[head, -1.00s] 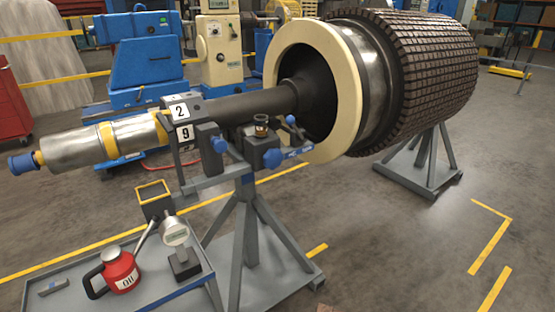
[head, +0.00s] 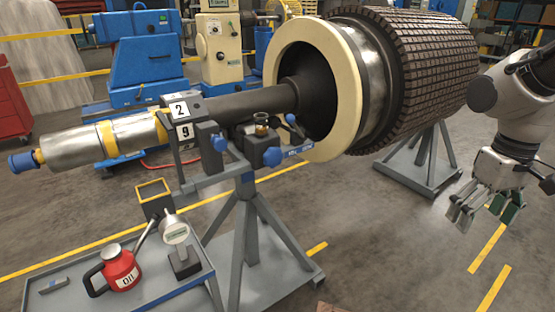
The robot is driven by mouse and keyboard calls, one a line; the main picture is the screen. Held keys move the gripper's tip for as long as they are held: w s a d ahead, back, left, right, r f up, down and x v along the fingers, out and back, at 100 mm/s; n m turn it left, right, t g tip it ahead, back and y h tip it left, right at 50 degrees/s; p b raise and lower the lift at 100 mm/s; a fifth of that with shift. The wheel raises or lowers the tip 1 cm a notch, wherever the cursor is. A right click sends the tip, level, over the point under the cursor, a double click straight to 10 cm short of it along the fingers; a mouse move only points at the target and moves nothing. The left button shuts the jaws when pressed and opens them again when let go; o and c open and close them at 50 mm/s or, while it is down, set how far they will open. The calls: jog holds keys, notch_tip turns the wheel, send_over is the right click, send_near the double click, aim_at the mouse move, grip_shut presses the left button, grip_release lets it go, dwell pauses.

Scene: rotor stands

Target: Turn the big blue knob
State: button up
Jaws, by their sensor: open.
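Several blue knobs sit on the rotor stand's bearing bracket below the shaft. The largest-looking blue knob (head: 272,156) faces me at the right of the bracket. Another blue knob (head: 219,143) is to its left, and a smaller blue one (head: 291,118) is at its upper right. My gripper (head: 486,208) hangs at the right side of the head view, fingers pointing down, open and empty. It is well to the right of the knobs and touches nothing.
The rotor shaft (head: 240,106) runs left from the big rotor (head: 435,75). Open floor lies between my gripper and the front stand (head: 245,225).

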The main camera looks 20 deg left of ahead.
jog(key=w+a+f+n+t+y, duration=0.1)
jog(key=w+a+f+n, duration=0.3)
jog(key=a+f, duration=0.45)
jog(key=w+a+f+n+t, duration=0.1)
jog(key=w+a+f+n, duration=0.1)
jog(key=w+a+f, duration=0.5)
jog(key=n+t+y, duration=0.9)
jog(key=n+y, duration=0.2)
jog(key=y, duration=0.3)
send_near(275, 159)
jog(key=x, duration=1)
jog(key=shift+w+a, duration=0.15)
jog(key=shift+a, duration=0.1)
jog(key=c, duration=1)
